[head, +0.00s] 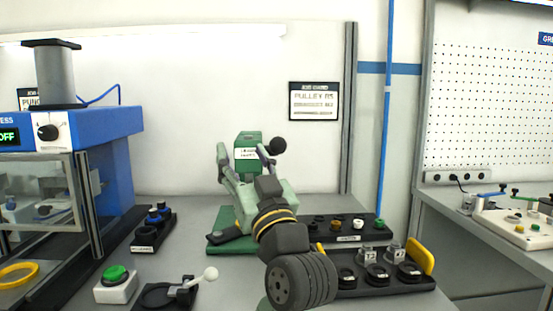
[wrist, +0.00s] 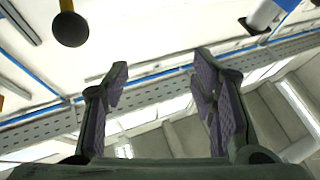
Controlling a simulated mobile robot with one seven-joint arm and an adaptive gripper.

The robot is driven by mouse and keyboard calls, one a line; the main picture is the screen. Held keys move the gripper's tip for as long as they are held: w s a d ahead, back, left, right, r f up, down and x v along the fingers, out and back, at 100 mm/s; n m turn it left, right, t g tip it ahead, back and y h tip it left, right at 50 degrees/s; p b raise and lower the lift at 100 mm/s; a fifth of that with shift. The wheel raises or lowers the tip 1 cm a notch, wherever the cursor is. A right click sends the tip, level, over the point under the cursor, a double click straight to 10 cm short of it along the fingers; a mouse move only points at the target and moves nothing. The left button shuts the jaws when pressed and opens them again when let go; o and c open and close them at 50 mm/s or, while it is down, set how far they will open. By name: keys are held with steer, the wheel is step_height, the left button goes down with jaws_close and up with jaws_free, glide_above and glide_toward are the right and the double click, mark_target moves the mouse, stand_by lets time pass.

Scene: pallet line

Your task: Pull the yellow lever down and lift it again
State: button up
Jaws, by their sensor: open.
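The lever shows in the wrist view as a short yellow rod (wrist: 66,5) ending in a black ball knob (wrist: 70,29) at the top left. In the head view the black knob (head: 278,144) is just right of the green press (head: 248,138); its rod is mostly hidden there. My gripper (head: 243,154) is in front of the press, pointing up, with its fingers apart. In the wrist view my gripper (wrist: 162,66) is open and empty. The knob lies outside the fingers, up and left of the left finger, not between them.
A black tray (head: 390,289) with yellow handles and several parts stands right of my arm. At left are a green button box (head: 116,285), a white-knobbed lever (head: 209,274) and a blue press machine (head: 110,122). A sign (head: 313,101) hangs on the back wall.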

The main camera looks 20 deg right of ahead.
mark_target(281, 150)
steer(key=s+d+f+m+g+h, duration=0.15)
steer(key=d+f, duration=0.25)
steer(key=d, duration=0.5)
steer(key=shift+h, duration=0.45)
steer(key=x, duration=0.3)
steer(key=p+x, duration=0.1)
steer(key=x, duration=0.2)
steer(key=r+p+x, duration=0.1)
steer(key=x, duration=0.3)
steer(key=shift+s+d, duration=0.1)
steer(key=shift+d, duration=0.05)
jaws_close()
